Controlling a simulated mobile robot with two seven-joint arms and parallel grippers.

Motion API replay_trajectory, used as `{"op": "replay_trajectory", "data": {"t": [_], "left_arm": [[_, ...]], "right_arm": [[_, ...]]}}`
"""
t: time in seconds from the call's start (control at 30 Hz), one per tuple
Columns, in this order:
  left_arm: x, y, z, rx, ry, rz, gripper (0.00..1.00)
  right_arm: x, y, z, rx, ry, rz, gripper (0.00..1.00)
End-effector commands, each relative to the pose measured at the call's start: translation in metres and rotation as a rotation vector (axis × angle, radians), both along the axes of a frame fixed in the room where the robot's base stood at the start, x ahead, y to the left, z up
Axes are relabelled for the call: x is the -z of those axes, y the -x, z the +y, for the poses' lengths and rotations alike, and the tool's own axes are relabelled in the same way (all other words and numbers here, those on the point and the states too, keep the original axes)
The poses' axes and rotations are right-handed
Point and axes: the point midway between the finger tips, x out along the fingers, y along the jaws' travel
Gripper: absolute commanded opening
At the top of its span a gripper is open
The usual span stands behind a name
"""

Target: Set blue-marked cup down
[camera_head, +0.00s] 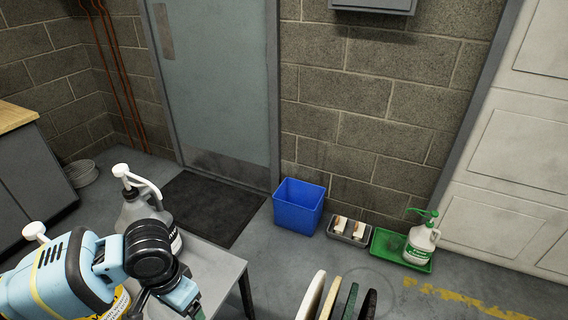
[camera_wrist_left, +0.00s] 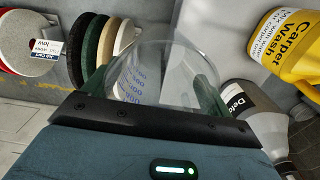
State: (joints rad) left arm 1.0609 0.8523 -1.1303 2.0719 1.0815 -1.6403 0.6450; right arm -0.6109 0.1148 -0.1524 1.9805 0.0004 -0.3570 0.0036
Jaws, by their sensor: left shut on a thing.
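The clear cup with blue markings (camera_wrist_left: 135,85) shows in the left wrist view, between the two green fingers of my left gripper (camera_wrist_left: 152,92). The gripper is shut on it. In the head view my left gripper (camera_head: 180,298) is low at the left, over or near the front part of the grey table (camera_head: 218,268). The cup is not clearly visible there, and I cannot tell its height above the table. My right gripper is in neither view.
A grey jug with a white pump (camera_head: 138,208) stands on the table. A yellow Carpet Wash jug (camera_wrist_left: 285,50) is close to the gripper. Several round pads (camera_head: 340,302) stand on edge at right. A blue bin (camera_head: 299,207) and green tray (camera_head: 388,246) are by the wall.

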Motion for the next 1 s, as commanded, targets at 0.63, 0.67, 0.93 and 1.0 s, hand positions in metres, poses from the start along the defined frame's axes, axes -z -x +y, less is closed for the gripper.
{"op": "replay_trajectory", "data": {"t": [0.63,0.67,0.93,1.0], "left_arm": [[-0.100,-0.005,-0.008,-0.447,-0.011,-0.003,0.61],[-0.100,-0.005,-0.008,-0.447,-0.012,-0.003,0.61],[-0.099,-0.005,-0.008,-0.446,-0.011,-0.002,0.61],[-0.099,-0.005,-0.008,-0.446,-0.010,-0.001,0.61]], "right_arm": [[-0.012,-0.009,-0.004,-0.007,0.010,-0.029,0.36],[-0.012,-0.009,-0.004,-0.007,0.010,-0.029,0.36],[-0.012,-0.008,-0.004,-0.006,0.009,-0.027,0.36],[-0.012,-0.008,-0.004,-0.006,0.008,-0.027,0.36]]}}
